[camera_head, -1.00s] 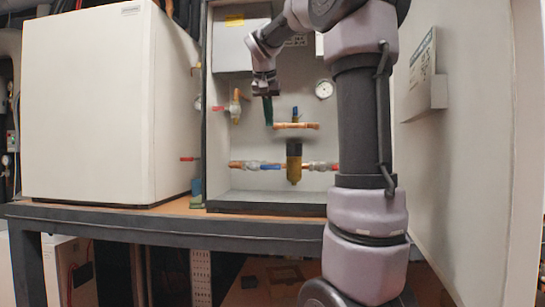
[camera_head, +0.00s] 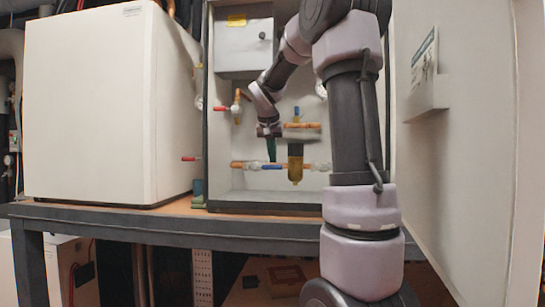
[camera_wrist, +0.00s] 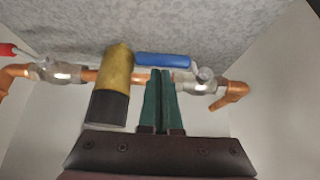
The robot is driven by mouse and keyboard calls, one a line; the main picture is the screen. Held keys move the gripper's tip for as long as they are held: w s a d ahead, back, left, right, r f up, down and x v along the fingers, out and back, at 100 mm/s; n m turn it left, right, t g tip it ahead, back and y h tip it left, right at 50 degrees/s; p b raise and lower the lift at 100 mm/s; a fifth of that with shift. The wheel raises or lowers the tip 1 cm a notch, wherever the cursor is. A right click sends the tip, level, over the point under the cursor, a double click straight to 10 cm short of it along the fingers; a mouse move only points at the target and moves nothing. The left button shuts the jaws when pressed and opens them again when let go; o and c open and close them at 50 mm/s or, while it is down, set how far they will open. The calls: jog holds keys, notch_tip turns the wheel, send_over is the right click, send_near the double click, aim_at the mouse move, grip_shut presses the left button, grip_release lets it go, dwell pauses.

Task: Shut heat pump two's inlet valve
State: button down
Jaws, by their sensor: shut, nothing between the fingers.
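In the open cabinet, a lower copper pipe carries a valve with a blue lever (camera_head: 272,167), left of a brass filter (camera_head: 295,168). The lever lies along the pipe. The wrist view shows this blue lever (camera_wrist: 163,60), its valve body (camera_wrist: 207,82) and the brass filter (camera_wrist: 116,70), with left and right swapped. My gripper (camera_head: 271,158) is shut and empty, its green fingers pointing down just above the blue lever. In the wrist view the fingertips (camera_wrist: 161,72) overlap the lever's lower edge; I cannot tell whether they touch. No label naming the inlet valve is readable.
A second valve (camera_head: 322,166) sits right of the filter; its red lever (camera_wrist: 7,50) shows in the wrist view. Another red-handled valve (camera_head: 236,108) is higher left. A white unit (camera_head: 95,105) stands left of the cabinet. The open door (camera_head: 455,150) bounds the right.

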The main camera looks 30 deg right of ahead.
dwell(0.4)
jog(key=shift+s+d+f+y, duration=0.1)
jog(key=shift+d+f+y, duration=0.1)
jog(key=shift+y, duration=0.1)
